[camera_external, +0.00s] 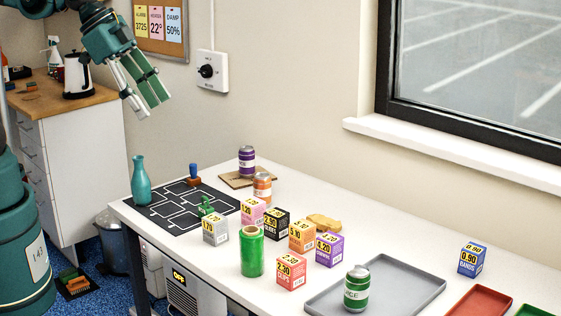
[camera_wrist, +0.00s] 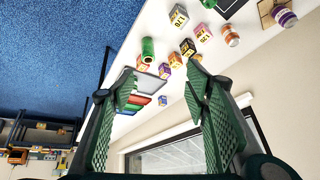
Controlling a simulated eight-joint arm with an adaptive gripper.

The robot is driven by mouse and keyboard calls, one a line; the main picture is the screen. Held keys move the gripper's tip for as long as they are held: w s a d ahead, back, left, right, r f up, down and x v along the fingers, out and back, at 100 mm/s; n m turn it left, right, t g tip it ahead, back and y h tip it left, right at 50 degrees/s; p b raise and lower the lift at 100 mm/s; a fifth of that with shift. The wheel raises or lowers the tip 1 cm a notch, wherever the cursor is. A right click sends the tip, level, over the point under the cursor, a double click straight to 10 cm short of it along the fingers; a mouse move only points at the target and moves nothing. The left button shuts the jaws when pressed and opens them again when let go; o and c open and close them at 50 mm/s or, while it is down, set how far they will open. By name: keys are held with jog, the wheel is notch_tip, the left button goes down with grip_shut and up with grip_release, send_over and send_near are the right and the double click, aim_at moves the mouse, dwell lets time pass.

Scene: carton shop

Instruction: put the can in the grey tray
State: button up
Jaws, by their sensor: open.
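My gripper (camera_external: 150,106) is open and empty, high up at the left, well away from the table objects; its two fingers frame the wrist view (camera_wrist: 162,78). The grey tray (camera_external: 412,282) lies at the front right of the white table; in the wrist view it (camera_wrist: 150,84) is partly behind a finger. A green can (camera_external: 357,287) stands upright, apparently inside the tray near its left side. An orange can (camera_external: 262,187) and a purple can (camera_external: 246,161) stand upright at the back; both also show in the wrist view, orange (camera_wrist: 230,36) and purple (camera_wrist: 284,16).
A green roll (camera_external: 251,251) and several small price boxes (camera_external: 291,271) stand left of the tray. A teal bottle (camera_external: 140,181) stands by a black mat (camera_external: 160,215). A red tray (camera_external: 478,303) and blue box (camera_external: 471,259) are at right. The window wall (camera_external: 300,130) bounds the back.

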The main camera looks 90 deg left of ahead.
jog(key=s+a+f+n+t, duration=0.1)
jog(key=s+f+n, duration=0.1)
jog(key=s+f, duration=0.2)
jog(key=s, duration=0.3)
jog(key=shift+s+a+n, duration=0.3)
jog(key=shift+s+a, duration=0.05)
jog(key=shift+a, duration=0.05)
